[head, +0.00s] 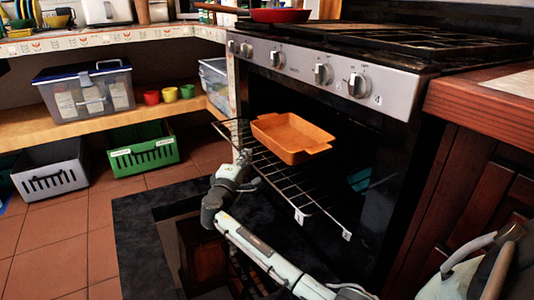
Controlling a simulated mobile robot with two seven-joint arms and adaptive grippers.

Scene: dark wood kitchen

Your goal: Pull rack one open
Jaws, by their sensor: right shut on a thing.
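The oven (335,85) stands open at the centre right, its inside dark. A wire rack (275,172) sticks out of the oven front, with small white tags on its near edge. An orange baking dish (290,135) sits on it. My right gripper (250,170) is at the front left edge of the rack, shut on it; the fingertips are small and partly lost against the wires. My right arm comes up from the bottom right, in front of the oven. My left gripper is not in view. How far the rack reaches inside is hidden.
A wooden counter (480,105) stands right of the oven. A red pan (280,15) is on the stove. On the left, a shelf holds a lidded bin (85,95) and small coloured cups; a green crate (145,150) and a white crate (50,172) are below. Tiled floor is clear at left.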

